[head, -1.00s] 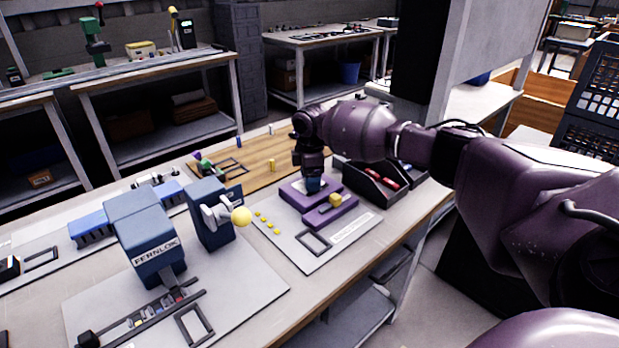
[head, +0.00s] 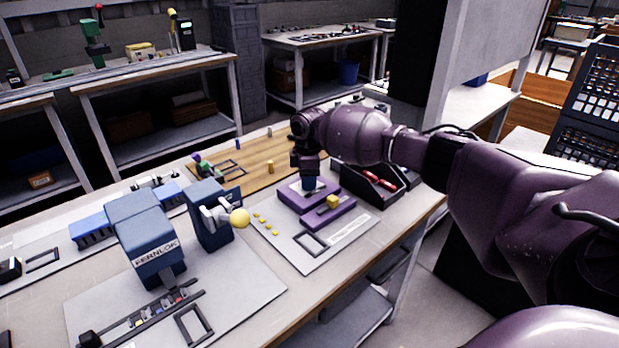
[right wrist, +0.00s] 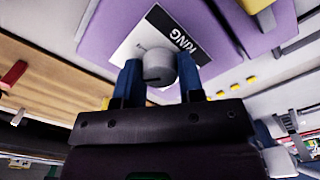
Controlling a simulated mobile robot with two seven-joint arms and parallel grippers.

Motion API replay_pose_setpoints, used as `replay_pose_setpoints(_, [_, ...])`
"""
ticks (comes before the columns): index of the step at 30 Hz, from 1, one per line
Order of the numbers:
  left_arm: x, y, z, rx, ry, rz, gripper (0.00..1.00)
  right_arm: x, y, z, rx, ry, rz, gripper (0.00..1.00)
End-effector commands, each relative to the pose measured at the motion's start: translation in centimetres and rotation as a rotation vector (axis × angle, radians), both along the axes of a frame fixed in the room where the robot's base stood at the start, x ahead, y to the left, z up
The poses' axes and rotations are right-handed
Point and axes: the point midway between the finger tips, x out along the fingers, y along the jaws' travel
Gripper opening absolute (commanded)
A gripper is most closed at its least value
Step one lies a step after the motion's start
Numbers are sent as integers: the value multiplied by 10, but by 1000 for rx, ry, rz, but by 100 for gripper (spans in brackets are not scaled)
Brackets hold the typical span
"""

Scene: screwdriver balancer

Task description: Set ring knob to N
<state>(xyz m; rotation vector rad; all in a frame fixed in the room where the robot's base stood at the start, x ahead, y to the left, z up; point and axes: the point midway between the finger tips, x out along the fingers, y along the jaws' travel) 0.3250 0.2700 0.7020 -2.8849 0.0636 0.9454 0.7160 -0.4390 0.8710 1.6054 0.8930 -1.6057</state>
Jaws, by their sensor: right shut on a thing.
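The ring knob (right wrist: 159,66) is a round grey knob on a white plate (right wrist: 150,38) marked RING, set on a purple block that also shows in the head view (head: 330,207). My right gripper (right wrist: 160,75) has its two blue fingers on either side of the knob and is shut on it. In the head view my right gripper (head: 309,182) points down onto the purple block and hides the knob. A letter N and the knob's exact setting cannot be made out. My left gripper is not in view.
A yellow block (head: 333,201) sits on the purple unit's front part. Several yellow pieces lie on the grey mat (head: 300,262) to its left. A dark bin (head: 378,186) with red items stands close on the right. The blue FERNLOK machine (head: 150,240) stands at left.

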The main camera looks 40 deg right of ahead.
Motion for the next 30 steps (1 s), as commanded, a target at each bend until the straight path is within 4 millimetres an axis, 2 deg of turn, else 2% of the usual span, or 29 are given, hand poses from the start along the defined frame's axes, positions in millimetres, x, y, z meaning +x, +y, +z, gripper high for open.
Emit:
replay_pose_setpoints(7, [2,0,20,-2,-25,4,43,0,2,6,3,-4,-199,12])
replay_pose_setpoints(21, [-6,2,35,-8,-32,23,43,0,2,4,4,-1,-636,12])
replay_pose_setpoints(30, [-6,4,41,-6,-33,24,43,0,1,3,2,0,-838,12])
